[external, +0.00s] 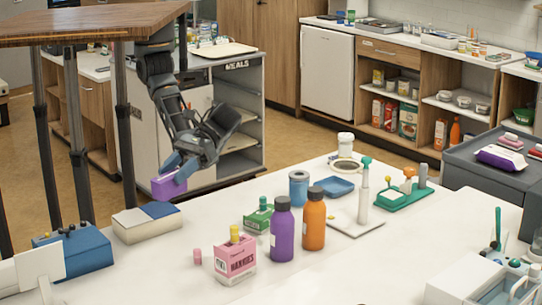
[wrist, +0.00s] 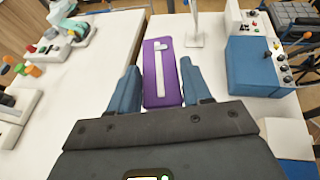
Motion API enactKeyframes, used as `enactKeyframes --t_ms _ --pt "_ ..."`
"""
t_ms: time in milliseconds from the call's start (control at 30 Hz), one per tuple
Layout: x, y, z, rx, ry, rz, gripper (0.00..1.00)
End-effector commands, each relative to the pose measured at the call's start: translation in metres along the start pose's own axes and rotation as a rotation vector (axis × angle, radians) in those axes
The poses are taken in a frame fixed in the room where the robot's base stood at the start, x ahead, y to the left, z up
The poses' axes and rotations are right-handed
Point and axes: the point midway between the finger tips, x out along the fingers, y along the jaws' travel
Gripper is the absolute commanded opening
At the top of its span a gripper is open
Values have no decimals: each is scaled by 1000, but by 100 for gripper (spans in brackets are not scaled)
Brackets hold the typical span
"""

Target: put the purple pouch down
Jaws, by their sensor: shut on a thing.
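The purple pouch (external: 168,187) is held in my gripper (external: 180,165) in the external view, in the air near the far left edge of the white table (external: 330,272). It also shows in the wrist view as a purple oblong (wrist: 152,88) with a white strip on its top face. The two blue fingers of my gripper (wrist: 162,88) lie on either side of it, shut on it.
A cream and blue box (external: 130,228) stands just below the pouch, with a blue device (external: 88,250) beside it. A purple bottle (external: 282,232), an orange bottle (external: 313,222) and a pink carton (external: 235,261) stand mid-table.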

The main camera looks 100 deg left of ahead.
Motion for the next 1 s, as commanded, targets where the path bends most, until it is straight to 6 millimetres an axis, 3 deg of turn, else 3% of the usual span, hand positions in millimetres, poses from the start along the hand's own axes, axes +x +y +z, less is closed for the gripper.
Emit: enactKeyframes --t_ms 33,233,533,767,1000 --pt "-19 11 -20 -20 2 41 17" --pt "-88 35 -86 -80 4 193 17" --pt "-200 38 -183 -182 5 437 17" --pt "-288 10 -249 -267 2 644 17" --pt "-375 -50 -303 -364 -1 881 17"
